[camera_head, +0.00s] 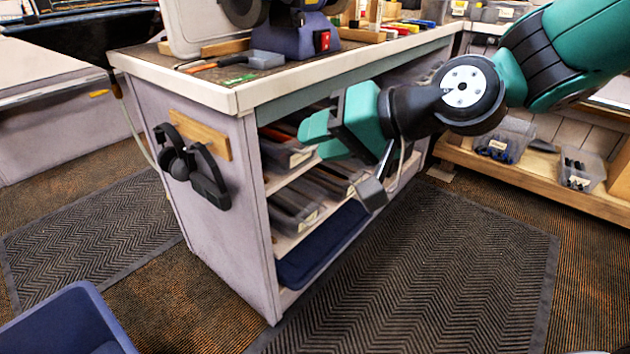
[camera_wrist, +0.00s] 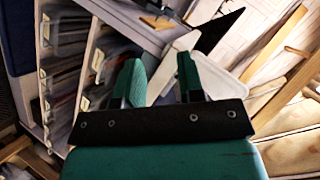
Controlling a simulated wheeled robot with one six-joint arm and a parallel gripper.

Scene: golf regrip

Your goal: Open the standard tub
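I cannot tell which container is the standard tub; the labels are too small to read. Grey labelled tubs (camera_head: 292,208) sit on the open shelves under the workbench, some partly hidden behind my arm. Labelled tubs (camera_wrist: 68,28) also show at the left of the wrist view. Two clear labelled tubs (camera_head: 503,140) (camera_head: 583,172) stand on the low wooden shelf at the right. My gripper (camera_head: 328,124) is in front of the workbench's open side, near its upper shelf. In the wrist view my gripper (camera_wrist: 161,70) has its two teal fingers apart, with nothing visibly held between them.
The workbench (camera_head: 240,100) carries a grinder (camera_head: 290,38) and tools. Ear defenders (camera_head: 190,165) hang on its end panel. A dark blue tray (camera_head: 325,245) lies on the lowest shelf. A blue bin (camera_head: 65,325) stands at lower left. The matted floor (camera_head: 440,270) in front is clear.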

